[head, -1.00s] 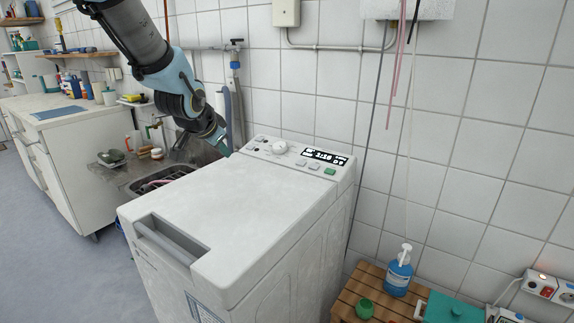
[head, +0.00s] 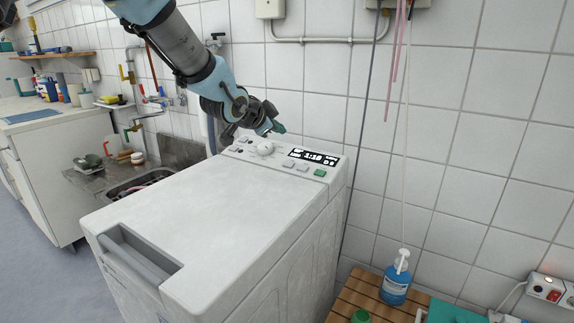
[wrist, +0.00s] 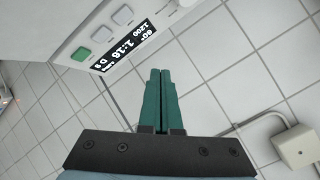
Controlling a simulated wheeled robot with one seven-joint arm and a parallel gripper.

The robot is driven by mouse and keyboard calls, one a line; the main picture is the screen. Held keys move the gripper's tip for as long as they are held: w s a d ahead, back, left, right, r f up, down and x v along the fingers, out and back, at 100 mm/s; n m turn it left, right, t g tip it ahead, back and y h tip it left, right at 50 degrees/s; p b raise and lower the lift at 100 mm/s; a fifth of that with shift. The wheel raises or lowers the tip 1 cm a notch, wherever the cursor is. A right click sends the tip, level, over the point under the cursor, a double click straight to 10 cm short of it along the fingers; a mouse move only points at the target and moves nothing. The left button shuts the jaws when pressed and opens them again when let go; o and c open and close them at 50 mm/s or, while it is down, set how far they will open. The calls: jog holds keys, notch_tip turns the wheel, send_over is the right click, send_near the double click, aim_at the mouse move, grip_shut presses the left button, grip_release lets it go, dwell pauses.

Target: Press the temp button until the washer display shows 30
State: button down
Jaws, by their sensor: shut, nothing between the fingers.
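The washer (head: 200,205) is a white top-loader with a control panel along its back edge. The dark display (head: 312,157) reads about 1:18 in the head view. In the wrist view the display (wrist: 128,48) appears turned and shows 60°, 1200 and a time near 1:16. A white knob (head: 265,148), small grey buttons (head: 288,165) and a green button (head: 320,173) are on the panel. I cannot read which button is temp. My gripper (head: 277,127) is shut and empty, with teal fingers, above the back of the panel near the knob. Its fingers (wrist: 160,72) appear apart from the buttons.
A tiled wall (head: 430,130) stands close behind the washer, with a grey box (wrist: 298,147) on it. Cords hang right of the washer. A blue pump bottle (head: 396,280) stands on a slatted wooden surface (head: 350,297) at lower right. A sink (head: 140,182) is at left.

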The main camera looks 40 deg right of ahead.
aim_at(288, 164)
jog(key=shift+f, duration=0.15)
jog(key=f+b, duration=0.2)
jog(key=d+f+b, duration=0.1)
jog(key=f+b, duration=0.1)
jog(key=f, duration=0.1)
jog(key=d+f+b, duration=0.1)
jog(key=f+b, duration=0.1)
jog(key=f, duration=0.1)
jog(key=shift+w+d+f, duration=0.1)
jog(key=shift+w+d, duration=0.05)
jog(key=shift+w, duration=0.15)
dwell(1.8)
jog(key=shift+d+f+b, duration=0.15)
jog(key=shift+f+b, duration=0.25)
jog(key=shift+b, duration=0.1)
jog(key=shift+f+b, duration=0.35)
jog(key=shift+f, duration=0.05)
dwell(0.4)
jog(key=shift+r, duration=0.1)
jog(key=shift+r+p, duration=0.45)
jog(key=shift+r, duration=0.25)
